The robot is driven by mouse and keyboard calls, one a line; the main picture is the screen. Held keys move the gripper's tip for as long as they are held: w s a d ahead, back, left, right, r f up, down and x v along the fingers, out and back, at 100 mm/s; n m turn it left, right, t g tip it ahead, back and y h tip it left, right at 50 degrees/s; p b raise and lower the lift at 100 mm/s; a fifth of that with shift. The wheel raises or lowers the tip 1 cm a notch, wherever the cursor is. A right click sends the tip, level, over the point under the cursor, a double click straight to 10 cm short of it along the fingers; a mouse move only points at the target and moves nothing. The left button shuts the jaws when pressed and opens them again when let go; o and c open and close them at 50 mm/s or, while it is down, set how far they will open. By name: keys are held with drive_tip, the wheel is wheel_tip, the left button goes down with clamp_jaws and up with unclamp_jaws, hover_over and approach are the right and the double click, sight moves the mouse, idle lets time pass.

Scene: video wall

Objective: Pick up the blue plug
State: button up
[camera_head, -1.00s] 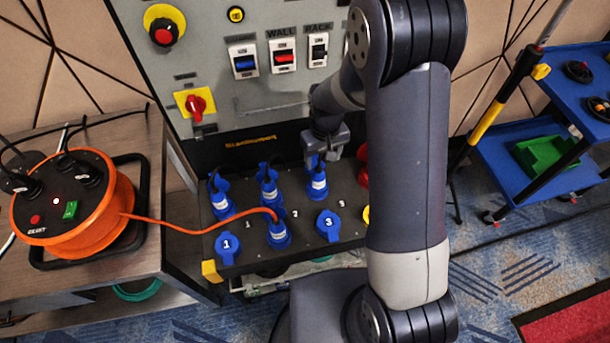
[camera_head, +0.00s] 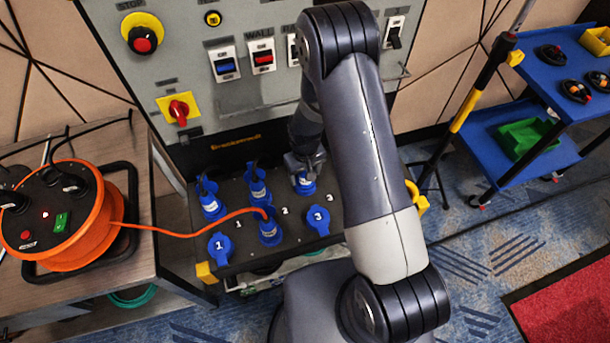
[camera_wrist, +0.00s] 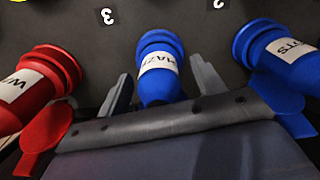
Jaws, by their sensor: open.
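A blue plug (camera_head: 305,185) with a white label stands in the top row of the dark socket panel, above the blue cover marked 3. In the wrist view the same blue plug (camera_wrist: 160,70) is in the middle, its label upside down. My gripper (camera_head: 304,163) is down at this plug. In the wrist view my gripper (camera_wrist: 162,86) is open, with one finger on each side of the plug and gaps visible. Another blue plug (camera_wrist: 285,55) is to the right and a red plug (camera_wrist: 38,88) to the left, both outside the fingers.
More blue plugs (camera_head: 211,200) sit left on the panel. An orange cable runs from one plug (camera_head: 270,228) to an orange cable reel (camera_head: 62,215) on a wooden table. A grey switch panel (camera_head: 195,60) rises behind. A blue trolley (camera_head: 520,150) stands right.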

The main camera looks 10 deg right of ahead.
drive_tip(key=shift+f, duration=0.5)
drive_tip(key=shift+c, duration=0.5)
drive_tip(key=c, duration=1.1)
drive_tip(key=shift+r, duration=0.1)
